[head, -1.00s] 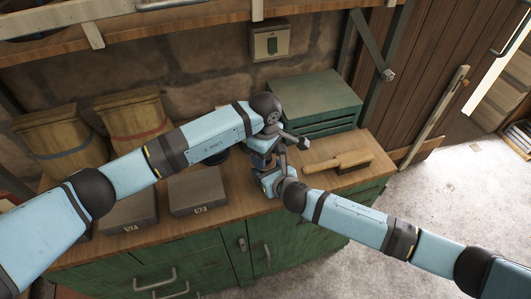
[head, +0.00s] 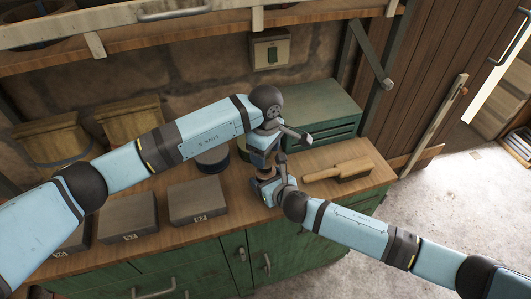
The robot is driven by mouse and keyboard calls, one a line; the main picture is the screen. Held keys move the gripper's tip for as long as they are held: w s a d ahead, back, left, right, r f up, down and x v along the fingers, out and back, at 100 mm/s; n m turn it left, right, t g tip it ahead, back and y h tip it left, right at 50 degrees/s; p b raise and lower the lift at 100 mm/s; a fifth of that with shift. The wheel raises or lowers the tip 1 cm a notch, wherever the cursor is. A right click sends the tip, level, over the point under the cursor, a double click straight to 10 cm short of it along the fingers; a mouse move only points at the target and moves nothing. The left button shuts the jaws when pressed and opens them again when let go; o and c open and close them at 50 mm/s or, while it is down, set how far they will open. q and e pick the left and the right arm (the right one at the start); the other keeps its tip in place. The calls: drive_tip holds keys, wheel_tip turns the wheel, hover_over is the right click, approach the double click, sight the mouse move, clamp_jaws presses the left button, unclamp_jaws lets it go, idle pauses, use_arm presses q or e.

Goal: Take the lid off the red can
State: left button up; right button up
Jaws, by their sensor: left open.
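My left gripper (head: 264,162) points down above the bench, its jaws open. My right gripper (head: 268,184) reaches in from the lower right, just below the left one and close to it. A small reddish-brown patch (head: 265,173) shows between the two grippers. It may be part of the red can, but the grippers hide most of it. I cannot make out the lid or whether it is on the can. I cannot tell whether the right jaws are closed on anything.
A dark round tin (head: 212,161) stands left of the grippers, partly behind my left arm. A wooden brush (head: 337,171) lies to the right, before a green drawer box (head: 325,112). Grey boxes (head: 198,200) lie along the bench's left. Bare bench top (head: 225,215) shows in front.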

drive_tip(key=shift+o, duration=1.2)
